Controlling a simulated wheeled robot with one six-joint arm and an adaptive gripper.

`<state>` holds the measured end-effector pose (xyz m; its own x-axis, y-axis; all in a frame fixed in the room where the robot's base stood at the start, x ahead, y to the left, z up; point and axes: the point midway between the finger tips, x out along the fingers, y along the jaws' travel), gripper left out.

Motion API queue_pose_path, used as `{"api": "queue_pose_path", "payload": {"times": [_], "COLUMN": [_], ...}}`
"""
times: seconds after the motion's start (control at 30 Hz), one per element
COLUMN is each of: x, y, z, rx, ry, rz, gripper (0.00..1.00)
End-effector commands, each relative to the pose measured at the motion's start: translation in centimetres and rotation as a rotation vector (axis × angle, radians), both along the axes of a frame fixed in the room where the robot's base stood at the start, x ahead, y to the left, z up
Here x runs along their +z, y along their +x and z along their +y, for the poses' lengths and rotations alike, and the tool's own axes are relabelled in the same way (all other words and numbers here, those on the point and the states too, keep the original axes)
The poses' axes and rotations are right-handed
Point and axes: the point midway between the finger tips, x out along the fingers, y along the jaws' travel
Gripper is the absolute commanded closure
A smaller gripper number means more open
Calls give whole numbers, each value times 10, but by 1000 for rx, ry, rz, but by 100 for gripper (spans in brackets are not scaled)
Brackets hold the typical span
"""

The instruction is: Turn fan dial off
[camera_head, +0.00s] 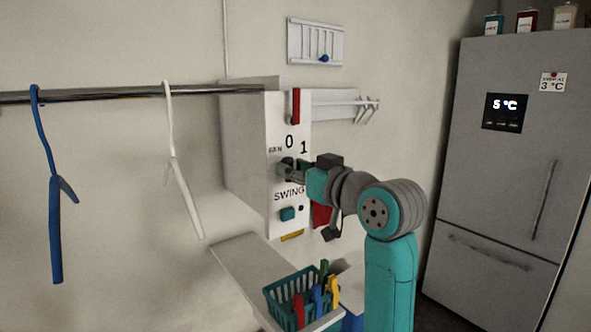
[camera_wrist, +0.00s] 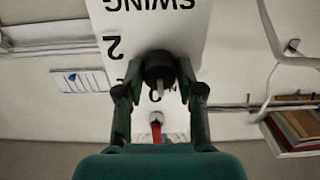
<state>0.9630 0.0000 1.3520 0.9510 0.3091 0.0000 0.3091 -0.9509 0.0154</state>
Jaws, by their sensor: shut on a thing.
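The fan dial (camera_wrist: 158,66) is a round black knob with a pale pointer, on a white panel (camera_head: 276,125). The wrist view is upside down relative to the panel. My gripper (camera_head: 286,169) is at the panel, between the FAN and SWING labels. In the wrist view my gripper (camera_wrist: 160,78) has a finger on each side of the dial and is shut on it. The pale pointer faces the lower edge of the wrist view, close to a partly hidden character. A 2 shows beside the dial there; 0 and 1 show above it in the head view.
Below the dial is a teal SWING button (camera_head: 288,214). A red item (camera_head: 296,106) is at the panel's top. A metal rail (camera_head: 120,94) with a blue hanger (camera_head: 55,235) and a white hanger (camera_head: 182,175) is left. A teal basket (camera_head: 283,292) of pegs stands below; a fridge (camera_head: 500,180) is right.

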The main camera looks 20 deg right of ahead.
Motion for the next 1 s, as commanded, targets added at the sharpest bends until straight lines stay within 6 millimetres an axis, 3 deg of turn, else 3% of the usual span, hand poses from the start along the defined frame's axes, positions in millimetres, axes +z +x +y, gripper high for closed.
{"api": "queue_pose_path", "payload": {"times": [0.3,0.33,0.4,0.77,1.0], "x": [0,0,0,0,0], "y": [0,0,0,-2,-32], "z": [0,0,0,-1,-11], "rx": [0,-1,-1,-1,-3], "ry": [-1,-1,0,0,-1], "rz": [1,1,1,0,-1], "gripper": [98,55,38,37,37]}}
